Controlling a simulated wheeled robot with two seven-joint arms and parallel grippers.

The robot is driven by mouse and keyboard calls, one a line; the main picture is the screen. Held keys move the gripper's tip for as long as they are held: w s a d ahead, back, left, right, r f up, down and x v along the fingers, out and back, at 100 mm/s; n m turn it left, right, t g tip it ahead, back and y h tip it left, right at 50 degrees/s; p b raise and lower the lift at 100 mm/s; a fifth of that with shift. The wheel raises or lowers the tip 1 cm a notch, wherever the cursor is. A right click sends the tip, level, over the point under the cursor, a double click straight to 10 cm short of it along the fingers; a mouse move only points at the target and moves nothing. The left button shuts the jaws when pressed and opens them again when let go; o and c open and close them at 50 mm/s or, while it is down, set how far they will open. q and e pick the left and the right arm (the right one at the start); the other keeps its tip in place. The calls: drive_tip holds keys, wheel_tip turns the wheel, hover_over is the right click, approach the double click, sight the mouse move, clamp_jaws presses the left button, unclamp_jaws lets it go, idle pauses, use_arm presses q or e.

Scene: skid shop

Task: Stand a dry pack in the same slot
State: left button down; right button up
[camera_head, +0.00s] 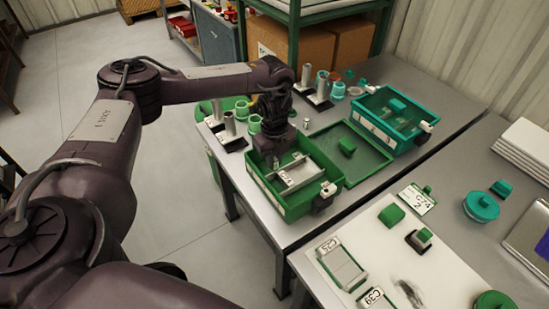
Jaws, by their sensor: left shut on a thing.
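My left gripper (281,158) reaches down into the open green case (291,206) on the table and is shut on a pale grey pack (302,171) with a white label. The pack is inside the case walls; its lower edge and the fingertips are hard to see, so I cannot tell whether it touches the floor of the slot. Two more pale packs with labels, one (342,267) and one reading C39 (378,301), lie on the white mat at the front. My right gripper is not in view.
The green lid (362,160) lies open behind the case. A teal case (385,128) stands at the back right. Metal cylinders (229,124) and green cups stand at the back left. A C74 card (417,197), green blocks (391,215) and a teal round lid (481,207) are at right.

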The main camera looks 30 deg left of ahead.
use_arm(q)
drive_tip(key=shift+f, duration=0.7)
drive_tip(key=shift+f+b, duration=1.25)
drive_tip(key=shift+f, duration=1.1)
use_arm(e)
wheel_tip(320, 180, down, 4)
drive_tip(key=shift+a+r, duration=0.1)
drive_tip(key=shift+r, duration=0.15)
use_arm(q)
drive_tip(key=shift+p, duration=0.45)
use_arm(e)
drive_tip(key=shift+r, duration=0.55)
use_arm(q)
drive_tip(key=shift+f, duration=0.1)
drive_tip(key=shift+f, duration=0.4)
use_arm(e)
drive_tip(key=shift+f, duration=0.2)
use_arm(q)
drive_tip(key=shift+f, duration=0.1)
drive_tip(key=shift+f+b, duration=0.45)
drive_tip(key=shift+f, duration=0.15)
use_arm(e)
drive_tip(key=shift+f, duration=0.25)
